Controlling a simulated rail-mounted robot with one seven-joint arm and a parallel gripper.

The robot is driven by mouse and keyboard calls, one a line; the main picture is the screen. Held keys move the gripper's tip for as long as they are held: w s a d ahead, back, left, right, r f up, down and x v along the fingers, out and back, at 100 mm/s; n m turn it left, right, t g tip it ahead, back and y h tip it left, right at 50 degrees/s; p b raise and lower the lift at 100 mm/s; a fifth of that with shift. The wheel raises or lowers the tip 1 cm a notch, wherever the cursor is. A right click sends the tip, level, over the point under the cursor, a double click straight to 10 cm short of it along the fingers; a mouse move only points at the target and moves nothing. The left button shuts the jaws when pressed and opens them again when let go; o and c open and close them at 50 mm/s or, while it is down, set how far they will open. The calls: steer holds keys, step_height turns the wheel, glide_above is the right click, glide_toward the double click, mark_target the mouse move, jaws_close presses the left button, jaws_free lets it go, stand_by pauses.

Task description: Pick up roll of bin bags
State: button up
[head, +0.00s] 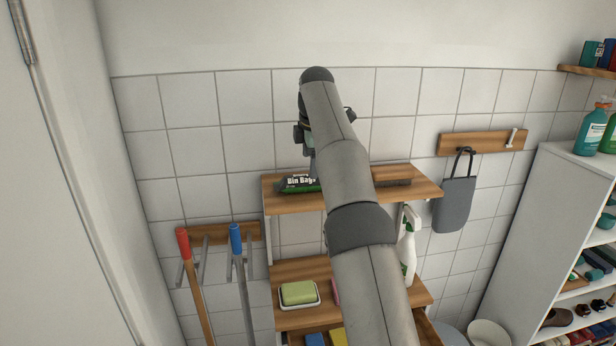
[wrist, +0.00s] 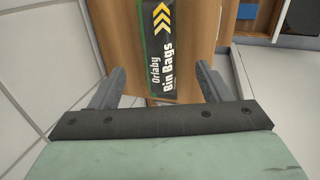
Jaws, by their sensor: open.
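The roll of bin bags (head: 299,184) is a dark package with green edges, white lettering and yellow chevrons. It lies on the top wooden shelf (head: 407,192), towards its left end. My arm hides part of the shelf in the head view. In the wrist view the roll (wrist: 163,50) lies ahead of and between the two fingers, with its near end by the fingertips. My gripper (wrist: 158,76) is open and empty. Its fingers stand on either side of the roll, apart from it in the picture. How far above the shelf they are is hard to tell.
A green sponge on a dish (head: 299,293) and a spray bottle (head: 408,250) are on the shelf below. Mop handles (head: 185,245) hang at left. The tiled wall is close behind.

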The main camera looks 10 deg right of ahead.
mark_target(308, 178)
steer(key=shift+x, duration=3.45)
steer(key=c, duration=1.2)
